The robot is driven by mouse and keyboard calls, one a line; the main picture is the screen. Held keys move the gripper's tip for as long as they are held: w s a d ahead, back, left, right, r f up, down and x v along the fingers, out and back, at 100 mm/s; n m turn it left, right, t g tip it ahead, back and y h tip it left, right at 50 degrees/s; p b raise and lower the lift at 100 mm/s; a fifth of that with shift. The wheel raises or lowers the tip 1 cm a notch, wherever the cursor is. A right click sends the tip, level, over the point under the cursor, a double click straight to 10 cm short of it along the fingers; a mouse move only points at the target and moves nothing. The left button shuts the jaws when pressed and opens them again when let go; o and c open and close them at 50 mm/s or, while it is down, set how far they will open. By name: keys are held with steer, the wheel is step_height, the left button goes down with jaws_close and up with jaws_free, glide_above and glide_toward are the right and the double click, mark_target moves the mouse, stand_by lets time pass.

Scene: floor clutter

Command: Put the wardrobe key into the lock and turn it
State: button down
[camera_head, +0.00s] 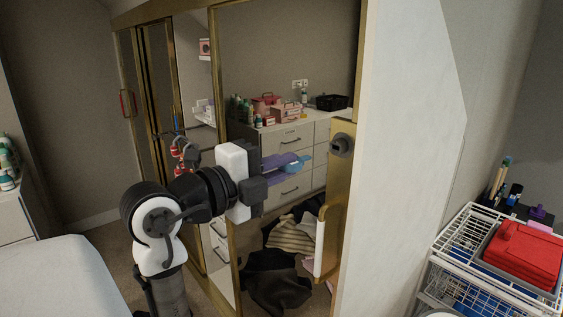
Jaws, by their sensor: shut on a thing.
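My gripper (286,167) has purple fingers and reaches right from my arm in front of the wardrobe's mirror-like panel. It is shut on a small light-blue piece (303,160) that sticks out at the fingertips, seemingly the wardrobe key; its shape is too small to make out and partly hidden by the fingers. The dark round lock (342,145) sits on a gold plate on the door's edge, to the right of the fingertips. A visible gap in the picture separates the piece from the lock. A pale handle (322,243) is below the lock.
A white bed (60,280) is at the lower left. A white wire rack (470,235) with a red box (525,252) stands at the right. Dark and striped clothes (280,265) lie below the gripper. Drawers (285,145) with small items show in the panel, apparently reflected.

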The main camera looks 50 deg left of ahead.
mark_target(306, 157)
steer(key=shift+s+f+b, duration=0.15)
steer(key=shift+s+b, duration=0.05)
steer(key=shift+b, duration=0.3)
steer(key=shift+w+d+b, duration=0.15)
steer(key=shift+w+b, duration=0.05)
steer(key=shift+w, duration=1.3)
steer(key=shift+w+d+b, duration=0.1)
steer(key=shift+w+b, duration=0.1)
steer(key=shift+w, duration=1.25)
steer(key=shift+b, duration=0.85)
steer(key=shift+w+d+b, duration=0.15)
steer(key=shift+w+b, duration=0.15)
steer(key=shift+w, duration=1.3)
steer(key=c, duration=1.4)
jaws_free()
steer(key=s+b, duration=0.1)
steer(key=s, duration=0.3)
steer(key=s+b, duration=0.1)
steer(key=s, duration=0.4)
steer(key=s+a+b, duration=0.1)
steer(key=s, duration=0.3)
steer(key=shift+s+b, duration=0.35)
steer(key=shift+s, duration=0.05)
